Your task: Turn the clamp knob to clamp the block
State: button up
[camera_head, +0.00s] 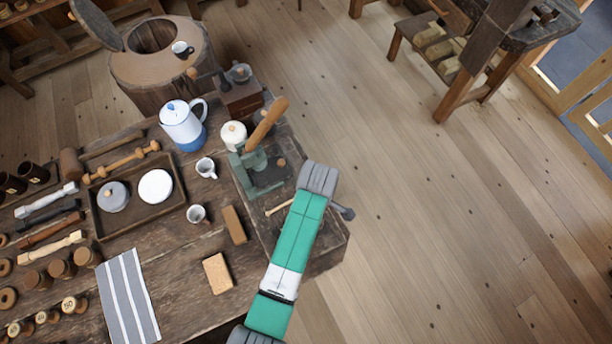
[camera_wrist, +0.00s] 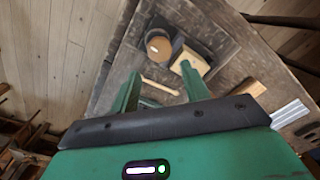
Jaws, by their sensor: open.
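I cannot tell whether the block touches the clamp jaws. My gripper (camera_wrist: 160,70) is open and empty above the bench. In the wrist view its fingertips appear below and on either side of the knob, the right one overlapping the block's edge. In the head view my arm hides it.
A pale stick (camera_head: 279,208) lies on the bench beside the clamp. A white lidded jar (camera_head: 233,135), blue-and-white pot (camera_head: 181,125) and two cups stand to the left. A brown block (camera_head: 234,225) and cork block (camera_head: 217,273) lie nearer. Open floor is to the right.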

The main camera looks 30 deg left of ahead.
jog(key=f, duration=0.3)
jog(key=f+b, duration=0.1)
jog(key=f, duration=0.3)
jog(key=shift+d+f, duration=0.2)
jog(key=shift+f, duration=0.1)
jog(key=c, duration=0.7)
